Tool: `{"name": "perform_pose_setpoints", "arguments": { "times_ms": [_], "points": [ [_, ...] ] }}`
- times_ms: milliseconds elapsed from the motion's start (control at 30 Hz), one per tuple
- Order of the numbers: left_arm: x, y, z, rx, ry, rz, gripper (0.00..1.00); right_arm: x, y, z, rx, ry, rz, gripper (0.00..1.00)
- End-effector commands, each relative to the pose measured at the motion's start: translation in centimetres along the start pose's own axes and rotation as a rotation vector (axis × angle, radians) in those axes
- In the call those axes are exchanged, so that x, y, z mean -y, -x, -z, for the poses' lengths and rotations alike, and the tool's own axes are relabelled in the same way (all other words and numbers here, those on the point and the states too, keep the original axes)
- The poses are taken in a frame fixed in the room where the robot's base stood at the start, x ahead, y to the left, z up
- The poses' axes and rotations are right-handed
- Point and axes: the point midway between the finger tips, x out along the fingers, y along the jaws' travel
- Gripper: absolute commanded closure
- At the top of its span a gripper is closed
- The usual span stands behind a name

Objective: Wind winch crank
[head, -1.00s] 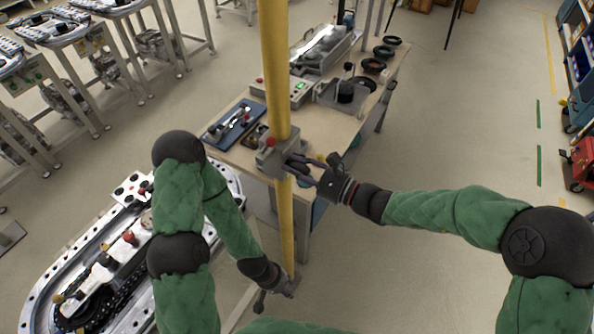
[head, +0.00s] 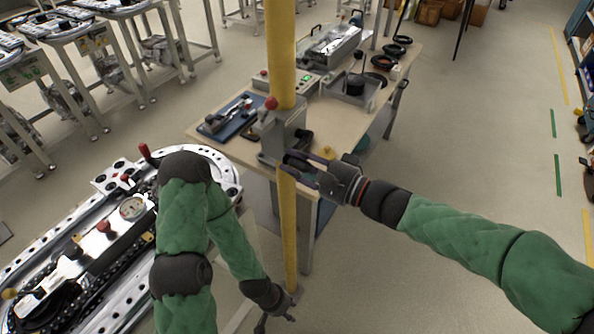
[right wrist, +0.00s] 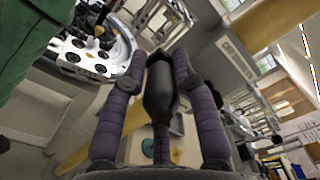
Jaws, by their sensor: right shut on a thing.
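The winch (head: 284,132) is a grey housing with a red knob, fixed to a yellow post (head: 281,45). My right gripper (head: 298,165) is at its front right. In the right wrist view, a dark tapered crank handle (right wrist: 161,92) lies between the padded purple fingers of that gripper (right wrist: 158,120), which is shut on it. In the head view the fingers cover most of the crank. My left gripper (head: 280,312) is low beside the foot of the post. It is small and dark there, and its finger opening is unclear.
A workbench (head: 330,122) behind the post carries a blue tray (head: 228,120), a control box (head: 290,82) and several black rings. An oval track (head: 215,158) with machinery stands at the left. The floor at the right is clear.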

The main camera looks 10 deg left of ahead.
Motion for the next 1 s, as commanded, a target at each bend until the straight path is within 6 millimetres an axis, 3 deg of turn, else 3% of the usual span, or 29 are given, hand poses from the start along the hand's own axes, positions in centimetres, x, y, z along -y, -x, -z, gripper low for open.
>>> {"name": "perform_pose_setpoints", "arguments": {
  "times_ms": [100,400,1000],
  "points": [
    [0.7,-2.1,0.1,0.0,0.0,0.0,0.6,-0.5,0.0,0.3,0.003,0.052,0.01,1.0],
    [1.6,-4.6,0.2,0.0,0.0,0.0,0.6,-1.8,0.0,0.8,0.001,0.043,0.004,1.0],
    [2.0,-5.8,0.2,0.0,0.0,0.0,0.6,-2.5,0.0,1.2,-0.001,0.032,-0.002,1.0]
  ]
}}
